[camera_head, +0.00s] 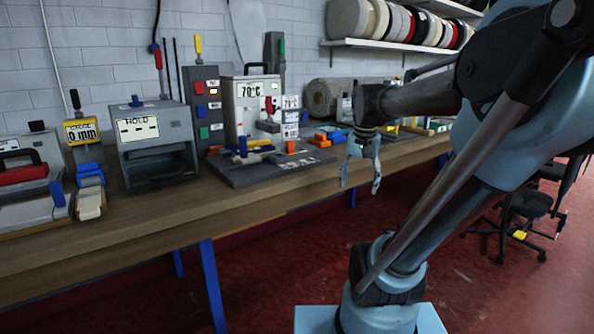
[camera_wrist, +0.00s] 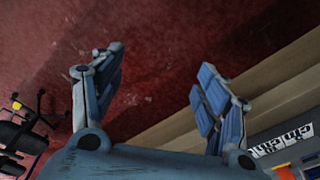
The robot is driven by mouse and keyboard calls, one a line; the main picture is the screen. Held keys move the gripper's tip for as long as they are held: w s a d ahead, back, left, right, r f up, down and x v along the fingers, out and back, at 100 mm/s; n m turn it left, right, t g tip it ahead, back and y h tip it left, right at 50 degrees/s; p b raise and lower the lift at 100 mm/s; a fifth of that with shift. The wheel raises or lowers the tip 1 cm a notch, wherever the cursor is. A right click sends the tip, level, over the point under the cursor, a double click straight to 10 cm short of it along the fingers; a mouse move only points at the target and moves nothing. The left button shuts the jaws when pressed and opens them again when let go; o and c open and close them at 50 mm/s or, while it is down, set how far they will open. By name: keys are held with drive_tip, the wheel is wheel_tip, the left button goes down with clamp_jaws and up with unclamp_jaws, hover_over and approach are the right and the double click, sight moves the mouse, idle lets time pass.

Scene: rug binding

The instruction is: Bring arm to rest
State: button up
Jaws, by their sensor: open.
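My gripper (camera_head: 360,186) hangs with its fingers pointing down, in front of the long wooden workbench (camera_head: 260,190) in the head view. Its two fingers are spread apart with nothing between them. In the wrist view my gripper (camera_wrist: 158,82) also shows open and empty, with red floor behind the left finger and the bench edge behind the right one. My arm reaches in from the right side of the head view.
On the bench stand a grey box marked HOLD (camera_head: 157,140), a 70°C machine (camera_head: 252,110) on a dark base plate, and a 6 mm sign (camera_head: 82,131). A shelf (camera_head: 380,44) of rolls hangs above. A black chair (camera_head: 528,205) stands right. The red floor (camera_head: 275,270) before the bench is clear.

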drive_tip(key=s+f+n, duration=0.4)
drive_tip(key=s+f, duration=0.7)
drive_tip(key=f, duration=0.3)
drive_tip(key=shift+s+d+f+t, duration=0.2)
drive_tip(key=shift+s+t, duration=0.1)
drive_tip(key=shift+t, duration=0.1)
drive_tip(key=shift+w+f, duration=0.2)
drive_tip(key=shift+w, duration=0.25)
drive_tip(key=shift+s, duration=0.1)
